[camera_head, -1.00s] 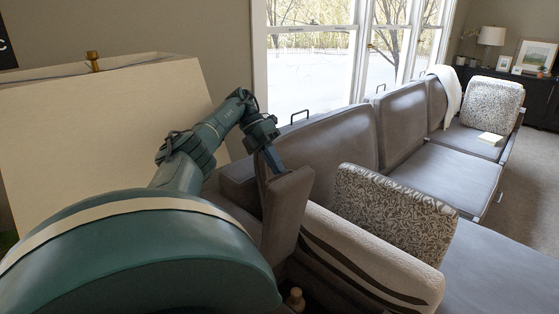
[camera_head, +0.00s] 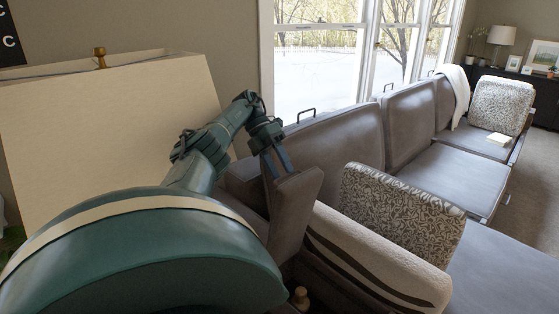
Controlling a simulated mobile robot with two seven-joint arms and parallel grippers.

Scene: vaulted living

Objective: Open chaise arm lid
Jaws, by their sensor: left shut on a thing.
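The chaise arm lid (camera_head: 297,205) is a grey-brown padded panel, standing steeply tilted at the near left end of the grey sofa. My left gripper (camera_head: 277,167) is at the lid's upper edge, its two dark fingers pointing down onto it. It is shut on the lid. Where the fingers touch the lid is small and hard to make out. My large teal arm links hide the lower left of the lid and much of the chaise arm. A small wooden knob-like thing (camera_head: 299,299) shows below the lid. My right gripper is not in view.
A large cream lampshade (camera_head: 110,140) stands close behind my left arm. A striped cream bolster or throw (camera_head: 375,265) and a patterned cushion (camera_head: 400,212) lie right of the lid. The sofa seats (camera_head: 450,180) run back along the windows.

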